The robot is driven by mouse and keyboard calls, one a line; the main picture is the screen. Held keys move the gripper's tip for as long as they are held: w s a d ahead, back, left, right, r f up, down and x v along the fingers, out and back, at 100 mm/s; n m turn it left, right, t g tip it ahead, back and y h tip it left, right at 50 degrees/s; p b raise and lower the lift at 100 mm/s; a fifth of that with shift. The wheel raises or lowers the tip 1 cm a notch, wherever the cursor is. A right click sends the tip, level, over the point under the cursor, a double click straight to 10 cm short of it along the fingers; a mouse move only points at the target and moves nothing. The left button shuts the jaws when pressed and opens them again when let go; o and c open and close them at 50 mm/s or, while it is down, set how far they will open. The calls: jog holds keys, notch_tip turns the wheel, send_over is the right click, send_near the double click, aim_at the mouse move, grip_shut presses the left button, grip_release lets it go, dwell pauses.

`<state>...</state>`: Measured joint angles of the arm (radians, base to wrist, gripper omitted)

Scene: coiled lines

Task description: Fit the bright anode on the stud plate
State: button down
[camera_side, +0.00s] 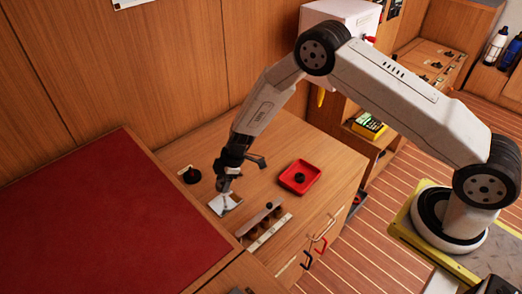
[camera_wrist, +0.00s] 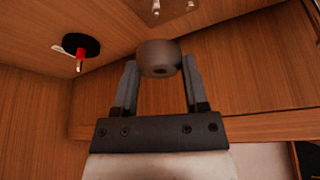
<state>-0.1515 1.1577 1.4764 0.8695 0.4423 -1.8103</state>
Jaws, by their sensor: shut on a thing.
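My gripper (camera_wrist: 159,85) is shut on a rounded metallic grey anode (camera_wrist: 158,58), which sits between the fingertips with a dark hole in its face.
A black disc with a red handle (camera_side: 192,176) stands behind-left of the plate; it also shows in the wrist view (camera_wrist: 80,46). A rack with several dark round pieces (camera_side: 262,221) lies in front.

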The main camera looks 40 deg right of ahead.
jog(key=shift+f, duration=1.9)
jog(key=shift+f, duration=1.9)
grip_release()
jog(key=shift+r, duration=3)
jog(key=shift+r, duration=0.1)
